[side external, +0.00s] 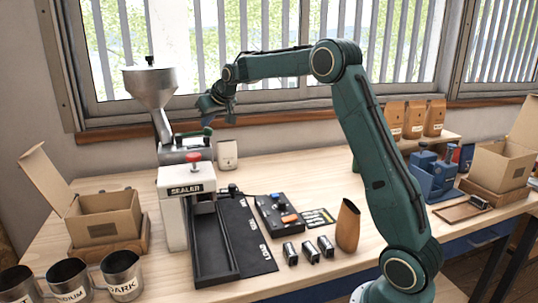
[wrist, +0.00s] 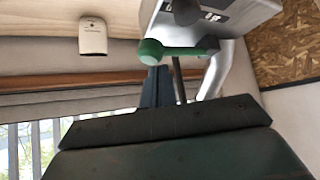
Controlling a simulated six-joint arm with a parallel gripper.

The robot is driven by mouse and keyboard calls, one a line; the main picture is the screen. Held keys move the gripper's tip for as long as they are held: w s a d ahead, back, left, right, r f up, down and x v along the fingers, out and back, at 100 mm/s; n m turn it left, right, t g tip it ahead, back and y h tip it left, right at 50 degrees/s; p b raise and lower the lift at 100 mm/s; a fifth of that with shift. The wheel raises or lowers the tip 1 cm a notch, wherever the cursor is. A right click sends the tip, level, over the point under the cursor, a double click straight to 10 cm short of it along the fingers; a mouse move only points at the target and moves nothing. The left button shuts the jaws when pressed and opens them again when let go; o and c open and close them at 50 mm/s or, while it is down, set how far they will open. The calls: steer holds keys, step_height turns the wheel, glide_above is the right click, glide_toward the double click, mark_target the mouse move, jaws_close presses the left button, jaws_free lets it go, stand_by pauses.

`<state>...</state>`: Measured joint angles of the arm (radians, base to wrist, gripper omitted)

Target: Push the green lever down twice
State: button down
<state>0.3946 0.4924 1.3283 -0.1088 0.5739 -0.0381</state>
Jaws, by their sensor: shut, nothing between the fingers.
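The green lever (side external: 194,134) is on the grey grinder-like machine (side external: 185,152) beneath the metal hopper, behind the sealer. It lies nearly level, with its rounded knob to the right. My gripper (side external: 207,122) is shut and empty, pointing down just above the lever's knob end. In the wrist view the green lever (wrist: 168,51) crosses in front of the fingertips of my gripper (wrist: 164,70). I cannot tell whether the tips touch the lever.
The sealer (side external: 172,190) with a red knob stands in front of the machine. A white canister (side external: 227,154) stands to the right. A control box (side external: 278,216) and a black mat (side external: 248,235) lie nearer. An open carton (side external: 105,215) is at left, beside metal cups.

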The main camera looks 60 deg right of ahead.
steer(key=shift+r, duration=2.9)
steer(key=shift+w, duration=0.25)
steer(key=shift+f, duration=0.2)
steer(key=shift+f, duration=0.8)
steer(key=shift+s, duration=0.3)
stand_by(1.5)
